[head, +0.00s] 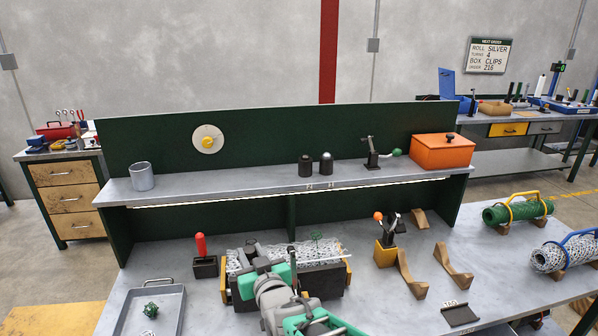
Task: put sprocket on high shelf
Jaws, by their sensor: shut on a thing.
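My gripper (252,254) points away from me over the black-framed weaver (330,278) on the bench, below the shelf. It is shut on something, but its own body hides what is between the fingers. A small dark green toothed piece (151,310), possibly a sprocket, lies in the grey tray (172,290) at the lower left, apart from my gripper. Another small green spiky piece (317,237) shows just right of my gripper, by the silver mesh. I cannot tell which is the sprocket. The raised grey shelf (235,181) runs along the green back panel.
The shelf bears a grey cup (142,176), two dark cylinders, a small lever device (371,153) and an orange box (441,151). Its stretch between cup and cylinders is free. A red-handled tool (201,246) and an orange-knobbed lever (384,250) stand either side of the weaver.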

